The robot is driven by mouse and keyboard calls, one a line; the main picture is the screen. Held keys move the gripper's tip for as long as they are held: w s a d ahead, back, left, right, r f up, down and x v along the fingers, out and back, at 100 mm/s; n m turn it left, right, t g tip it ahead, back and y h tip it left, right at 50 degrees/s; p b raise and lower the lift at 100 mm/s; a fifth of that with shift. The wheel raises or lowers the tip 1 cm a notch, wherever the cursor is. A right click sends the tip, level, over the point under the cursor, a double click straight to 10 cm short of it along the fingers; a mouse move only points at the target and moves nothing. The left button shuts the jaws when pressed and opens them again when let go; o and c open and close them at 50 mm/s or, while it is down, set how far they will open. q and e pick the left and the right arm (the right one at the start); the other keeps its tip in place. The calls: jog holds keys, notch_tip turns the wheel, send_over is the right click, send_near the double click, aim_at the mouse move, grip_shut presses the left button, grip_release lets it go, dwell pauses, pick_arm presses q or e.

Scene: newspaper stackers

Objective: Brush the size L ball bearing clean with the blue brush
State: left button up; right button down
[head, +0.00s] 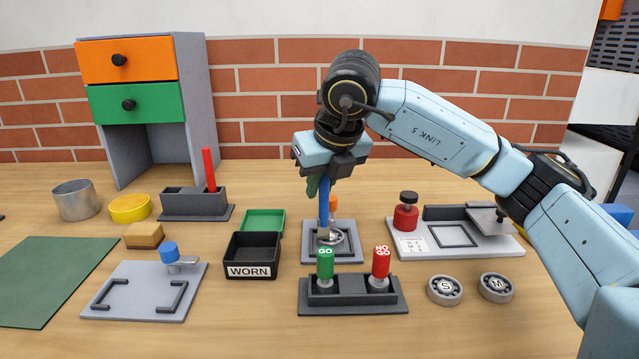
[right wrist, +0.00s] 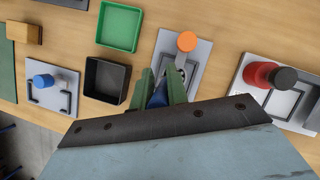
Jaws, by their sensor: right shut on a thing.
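My right gripper (head: 320,184) is shut on the blue brush (head: 324,205), which points down, upright. In the right wrist view the blue brush (right wrist: 158,96) shows between the green fingers. A metal ball bearing (head: 336,238) lies on a grey plate (head: 347,256) with an orange knob (head: 334,203). The brush's lower end is over the left part of this bearing; I cannot tell whether it touches. No size letter is readable on it. Two other bearings, marked S (head: 444,290) and M (head: 495,287), lie on the table at right. My left gripper is not in view.
The GO and NO GO gauge stand (head: 353,301) is just in front of the plate. A black WORN bin (head: 252,256) and a green tray (head: 263,222) are to the left. A red-handled tool (head: 208,168) stands in a dark holder. A red-knobbed station (head: 470,243) is at right.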

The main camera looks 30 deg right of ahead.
jog(key=shift+s+d+f, duration=0.1)
jog(key=shift+s+d, duration=0.1)
jog(key=shift+d, duration=0.15)
jog(key=shift+d, duration=0.1)
jog(key=shift+s+d, duration=0.3)
jog(key=shift+d, duration=0.15)
jog(key=shift+d, duration=0.1)
jog(key=shift+s+d+b, duration=0.3)
jog(key=shift+b, duration=0.1)
jog(key=shift+a, duration=0.1)
jog(key=shift+w+a, duration=0.35)
jog(key=shift+a, duration=0.1)
jog(key=shift+a, duration=0.1)
